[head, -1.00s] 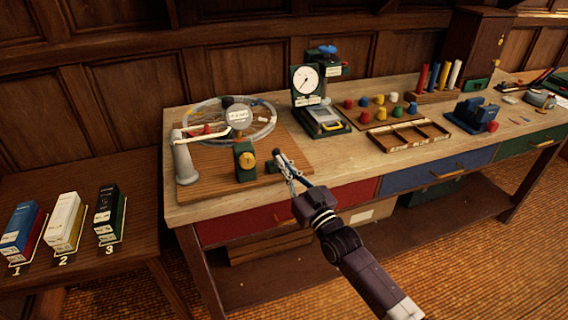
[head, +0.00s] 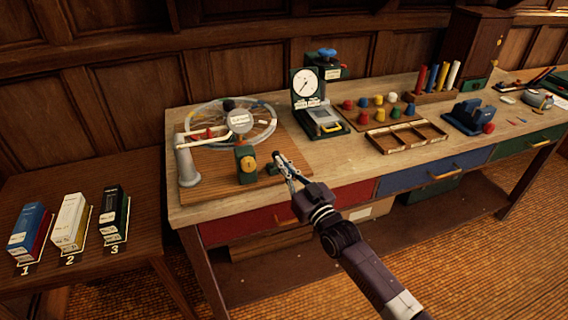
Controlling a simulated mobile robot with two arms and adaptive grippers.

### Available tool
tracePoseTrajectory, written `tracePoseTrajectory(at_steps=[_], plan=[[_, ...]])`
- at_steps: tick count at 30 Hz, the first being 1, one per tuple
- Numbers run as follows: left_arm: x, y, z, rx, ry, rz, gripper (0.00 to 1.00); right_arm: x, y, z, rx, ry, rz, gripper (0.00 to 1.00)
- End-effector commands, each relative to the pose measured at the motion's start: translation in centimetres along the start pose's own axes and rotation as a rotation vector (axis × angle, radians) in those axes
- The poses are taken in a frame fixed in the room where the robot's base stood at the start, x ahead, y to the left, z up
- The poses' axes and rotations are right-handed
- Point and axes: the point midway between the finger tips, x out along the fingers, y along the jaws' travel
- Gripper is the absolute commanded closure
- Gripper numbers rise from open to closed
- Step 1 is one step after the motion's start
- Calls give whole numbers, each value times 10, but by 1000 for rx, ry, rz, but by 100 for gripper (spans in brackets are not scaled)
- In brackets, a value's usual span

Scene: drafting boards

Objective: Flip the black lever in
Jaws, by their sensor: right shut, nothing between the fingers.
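The black lever (head: 277,157) stands at the right front corner of a brown wooden board on the workbench, beside a green block with a yellow knob (head: 246,165). Its dark end points up, and its foot is near a small dark base (head: 271,169). My right gripper (head: 288,168) is shut and empty. Its fingertips are right at the lever and overlap it in the picture; I cannot tell whether they touch. The gripper partly hides the lever's lower part. My left gripper is not in view.
A dial stand (head: 306,87), coloured knobs and a divided wooden tray (head: 407,136) stand to the right. Boxes sit on a lower side table (head: 140,205) at left.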

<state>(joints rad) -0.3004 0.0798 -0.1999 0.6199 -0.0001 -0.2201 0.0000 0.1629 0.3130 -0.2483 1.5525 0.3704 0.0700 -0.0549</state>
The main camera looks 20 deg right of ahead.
Motion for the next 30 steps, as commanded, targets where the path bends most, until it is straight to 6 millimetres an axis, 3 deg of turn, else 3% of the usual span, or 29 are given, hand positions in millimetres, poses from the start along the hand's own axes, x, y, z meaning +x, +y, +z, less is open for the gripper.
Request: tracePoseTrajectory(at_steps=[12, 16, 21, 30], plan=[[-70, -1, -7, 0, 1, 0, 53, 16, 3, -21, 36, -188, 1, 100], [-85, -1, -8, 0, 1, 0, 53, 23, 4, -22, 52, -271, 0, 100], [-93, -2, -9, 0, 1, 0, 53, 33, 7, -20, 55, -291, 0, 100], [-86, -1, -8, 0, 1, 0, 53, 51, 10, -20, 55, -288, 0, 100]])
